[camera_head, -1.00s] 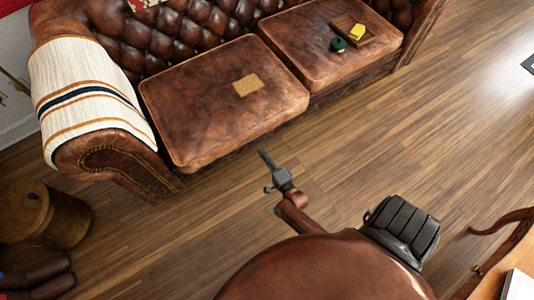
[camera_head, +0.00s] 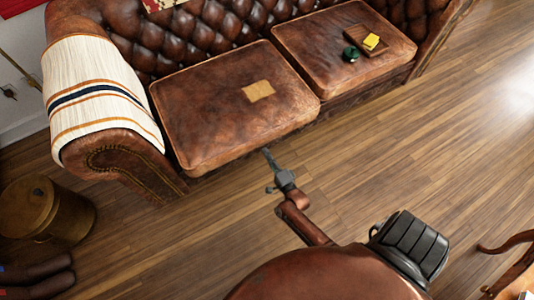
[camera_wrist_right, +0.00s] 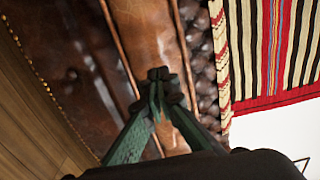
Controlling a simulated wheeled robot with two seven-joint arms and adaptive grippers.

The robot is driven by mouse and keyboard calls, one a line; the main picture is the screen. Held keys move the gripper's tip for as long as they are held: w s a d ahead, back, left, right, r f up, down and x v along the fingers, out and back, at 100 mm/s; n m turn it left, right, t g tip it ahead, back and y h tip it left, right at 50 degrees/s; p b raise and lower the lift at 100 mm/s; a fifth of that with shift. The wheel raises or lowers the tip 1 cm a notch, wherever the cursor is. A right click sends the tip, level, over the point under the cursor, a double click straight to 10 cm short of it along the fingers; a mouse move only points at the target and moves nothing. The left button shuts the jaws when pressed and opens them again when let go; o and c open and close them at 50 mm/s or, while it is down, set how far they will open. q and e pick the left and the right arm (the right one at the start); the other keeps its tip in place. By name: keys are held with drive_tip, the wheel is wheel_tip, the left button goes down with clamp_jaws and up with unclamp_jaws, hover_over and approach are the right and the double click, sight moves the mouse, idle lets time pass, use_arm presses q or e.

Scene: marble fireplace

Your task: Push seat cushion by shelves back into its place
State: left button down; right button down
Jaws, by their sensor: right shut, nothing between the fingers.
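The brown leather sofa (camera_head: 121,151) has two seat cushions. The left seat cushion (camera_head: 205,125) carries a small tan card (camera_head: 258,91) and sits slightly further forward than the right seat cushion (camera_head: 300,45). No shelves show, so I cannot tell which cushion is by them. My right gripper (camera_head: 268,153) is shut and empty, close to the front edge of the left cushion in the head view. In the wrist view its closed fingertips (camera_wrist_right: 158,76) overlap brown leather; contact cannot be told. My left gripper is not in view.
A striped throw (camera_head: 95,85) covers the left armrest. A wooden drum-like stool (camera_head: 45,208) stands at lower left. Open wooden floor (camera_head: 420,130) lies right of my arm.

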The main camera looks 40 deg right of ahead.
sight(260, 143)
drive_tip(key=shift+b+x, duration=0.4)
drive_tip(key=shift+x, duration=1.75)
drive_tip(key=shift+p+v, duration=0.65)
drive_tip(key=shift+v, duration=0.95)
drive_tip(key=shift+s, duration=0.15)
drive_tip(key=p+v, duration=0.3)
drive_tip(key=v, duration=1.1)
drive_tip(key=shift+a, duration=0.1)
